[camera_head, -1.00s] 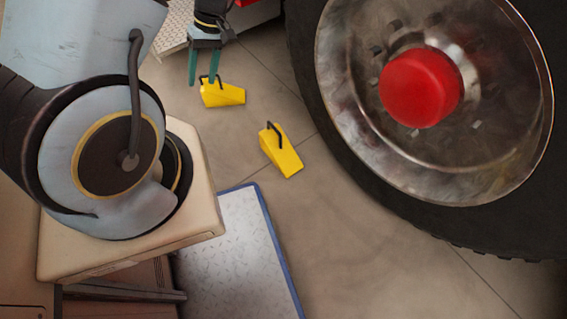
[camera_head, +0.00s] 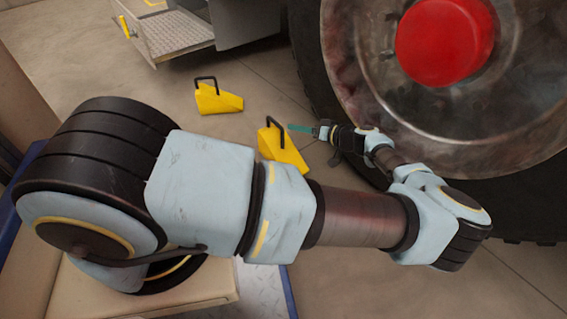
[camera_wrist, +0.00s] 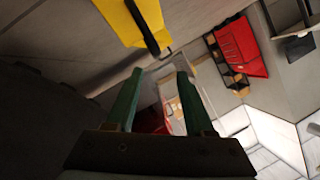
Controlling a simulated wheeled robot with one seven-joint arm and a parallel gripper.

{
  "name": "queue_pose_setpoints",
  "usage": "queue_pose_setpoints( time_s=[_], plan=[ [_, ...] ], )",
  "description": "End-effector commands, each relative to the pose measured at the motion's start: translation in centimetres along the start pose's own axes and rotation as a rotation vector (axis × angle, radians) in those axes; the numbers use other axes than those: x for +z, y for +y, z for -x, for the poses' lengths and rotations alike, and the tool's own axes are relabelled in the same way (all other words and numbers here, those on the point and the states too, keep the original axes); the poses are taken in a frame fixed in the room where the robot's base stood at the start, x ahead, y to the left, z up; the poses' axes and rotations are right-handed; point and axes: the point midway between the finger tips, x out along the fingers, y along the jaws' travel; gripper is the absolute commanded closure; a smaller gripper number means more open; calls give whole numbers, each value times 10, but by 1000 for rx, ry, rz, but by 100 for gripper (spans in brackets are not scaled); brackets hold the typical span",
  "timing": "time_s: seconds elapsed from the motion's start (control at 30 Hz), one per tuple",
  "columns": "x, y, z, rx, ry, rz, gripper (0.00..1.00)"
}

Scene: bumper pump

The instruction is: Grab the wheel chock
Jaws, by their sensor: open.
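Two yellow wheel chocks with black handles are on the floor in the head view. The nearer chock (camera_head: 284,153) is beside the big tyre, partly hidden by my arm; the farther chock (camera_head: 220,103) is up and to its left. My gripper (camera_head: 294,128) has green fingers pointing left, just right of the nearer chock's handle. In the wrist view, my gripper (camera_wrist: 160,76) is open with nothing between its fingers. A yellow chock (camera_wrist: 122,20) with its black handle lies above and beyond the fingertips; I cannot tell the exact gap.
The large wheel (camera_head: 440,110) with a red hub stands close to the right of my gripper. A metal step (camera_head: 172,34) is at the top left. The floor around the farther chock is clear. A red object (camera_wrist: 238,48) shows in the wrist view.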

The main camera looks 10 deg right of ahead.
Motion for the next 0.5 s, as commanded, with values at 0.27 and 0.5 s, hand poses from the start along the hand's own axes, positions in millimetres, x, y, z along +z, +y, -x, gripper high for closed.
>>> queue_pose_setpoints(
  time_s=[0.27,0.5],
  plan=[
    [3,7,-20,5,22,4,47],
    [2,6,-52,6,20,4,47]
  ],
)
